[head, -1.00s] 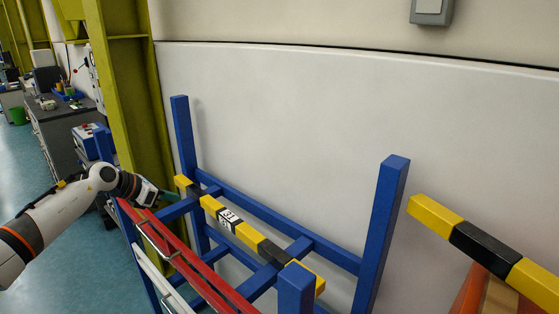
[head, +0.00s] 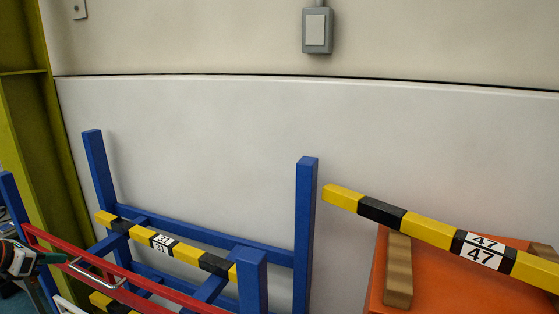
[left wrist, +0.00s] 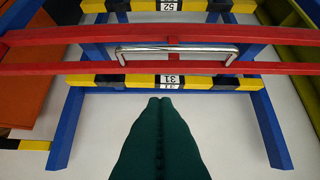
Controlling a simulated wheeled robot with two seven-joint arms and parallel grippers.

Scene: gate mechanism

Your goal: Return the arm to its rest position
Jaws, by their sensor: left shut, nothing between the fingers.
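My left gripper (head: 50,258) is at the left edge of the head view, beside the red gate rails (head: 150,289), mostly cut off by the frame. In the left wrist view its dark green fingers (left wrist: 160,102) are closed together with nothing between them. Their tips point toward the yellow-and-black bar marked 31 (left wrist: 197,81), which also shows in the head view (head: 187,253). No contact with the handle shows. My right gripper is out of view.
A blue frame with upright posts (head: 306,225) carries the bars. On the right, another striped bar marked 47 (head: 430,229) extends over an orange block (head: 450,283) and a wooden block (head: 398,270). A pale wall (head: 220,150) stands behind.

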